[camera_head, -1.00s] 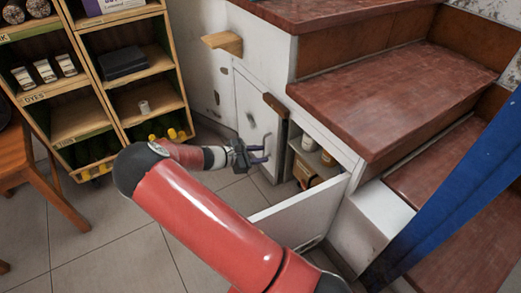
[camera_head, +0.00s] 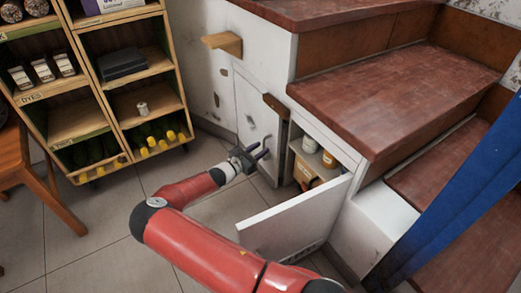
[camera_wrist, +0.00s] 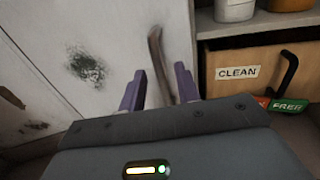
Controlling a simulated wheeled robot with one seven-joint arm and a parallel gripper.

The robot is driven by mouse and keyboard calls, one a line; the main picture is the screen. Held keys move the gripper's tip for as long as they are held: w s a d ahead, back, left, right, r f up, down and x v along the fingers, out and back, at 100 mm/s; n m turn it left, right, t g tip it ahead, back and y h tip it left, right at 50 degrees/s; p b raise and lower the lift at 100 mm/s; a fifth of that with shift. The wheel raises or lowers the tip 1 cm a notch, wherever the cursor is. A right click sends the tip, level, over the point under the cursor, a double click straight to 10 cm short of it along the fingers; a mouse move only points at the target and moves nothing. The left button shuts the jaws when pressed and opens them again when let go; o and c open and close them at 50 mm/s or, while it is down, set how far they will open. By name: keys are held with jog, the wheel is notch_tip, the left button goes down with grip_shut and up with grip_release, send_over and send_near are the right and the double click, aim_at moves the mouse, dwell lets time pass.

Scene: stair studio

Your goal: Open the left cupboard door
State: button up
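The left cupboard door (camera_head: 256,120) is a worn white panel under the stairs and looks shut. My gripper (camera_head: 262,149) is in front of its lower right part. In the wrist view my gripper (camera_wrist: 158,90) has its two purple fingers apart. A brown curved handle (camera_wrist: 156,45) on the left door (camera_wrist: 110,50) shows between the fingers in the picture. I cannot tell whether they touch it. The right cupboard door (camera_head: 295,221) stands wide open into the room.
The open right side shows shelves with jars (camera_head: 310,144) and a wooden box labelled CLEAN (camera_wrist: 238,72). My arm passes close to the open right door. A wooden shelf unit (camera_head: 110,75) stands left, with free tiled floor (camera_head: 100,215) in front. Stairs rise right.

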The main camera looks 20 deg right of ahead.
jog(key=shift+w+d, duration=0.2)
jog(key=shift+d, duration=0.25)
jog(key=shift+c, duration=0.2)
grip_shut()
jog(key=shift+a, duration=0.1)
